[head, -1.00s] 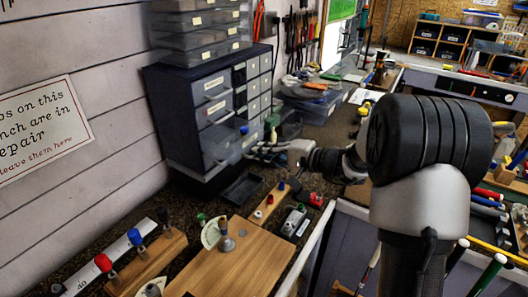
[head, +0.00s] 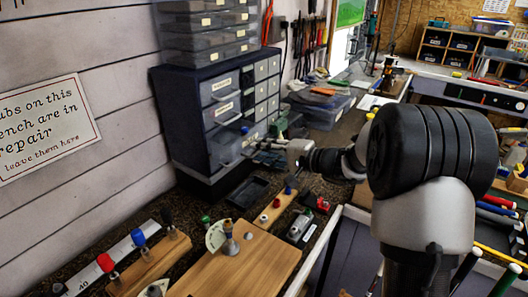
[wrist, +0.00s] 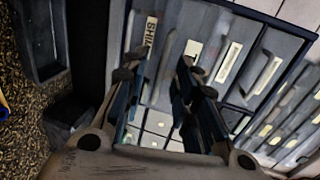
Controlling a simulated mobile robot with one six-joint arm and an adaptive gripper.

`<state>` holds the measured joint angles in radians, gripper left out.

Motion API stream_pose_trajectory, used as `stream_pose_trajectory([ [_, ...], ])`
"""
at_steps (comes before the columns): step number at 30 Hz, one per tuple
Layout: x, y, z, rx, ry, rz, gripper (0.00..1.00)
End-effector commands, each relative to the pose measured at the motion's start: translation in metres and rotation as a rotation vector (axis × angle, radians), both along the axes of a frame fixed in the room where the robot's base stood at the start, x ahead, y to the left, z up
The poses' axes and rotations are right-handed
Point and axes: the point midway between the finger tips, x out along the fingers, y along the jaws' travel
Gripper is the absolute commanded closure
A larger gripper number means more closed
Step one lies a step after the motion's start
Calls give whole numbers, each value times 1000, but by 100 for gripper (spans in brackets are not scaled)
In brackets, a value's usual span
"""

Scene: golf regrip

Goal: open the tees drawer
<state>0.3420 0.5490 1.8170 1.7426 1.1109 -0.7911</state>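The dark blue cabinet (head: 180,120) stands against the wall, with grey drawers bearing pale labels. Its left column has larger drawers; the lowest (head: 224,150) seems to stick out a little, with a small blue thing at its upper edge. I cannot read which label says tees. My gripper (head: 262,156) is just in front of the cabinet's lower right part. In the wrist view my gripper (wrist: 155,80) is open and empty, its two dark fingers apart and pointing at the drawer fronts (wrist: 195,40). One label there begins "SHIM". Whether a fingertip touches a drawer is unclear.
A black tray (head: 248,191) lies on the bench below my gripper. Wooden blocks with coloured knobs and a wooden board (head: 240,268) are nearer. Clear bins (head: 320,106) stand right of the cabinet; stacked drawers (head: 207,30) sit on top of it.

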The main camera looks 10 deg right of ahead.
Motion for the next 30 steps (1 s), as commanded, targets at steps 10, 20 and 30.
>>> stream_pose_trajectory([
  [10, -7, -8, 2, -1, 0, -3, 73],
  [20, -53, -55, 16, 0, 0, -5, 73],
  [30, -82, -82, 25, 0, 0, -1, 73],
])
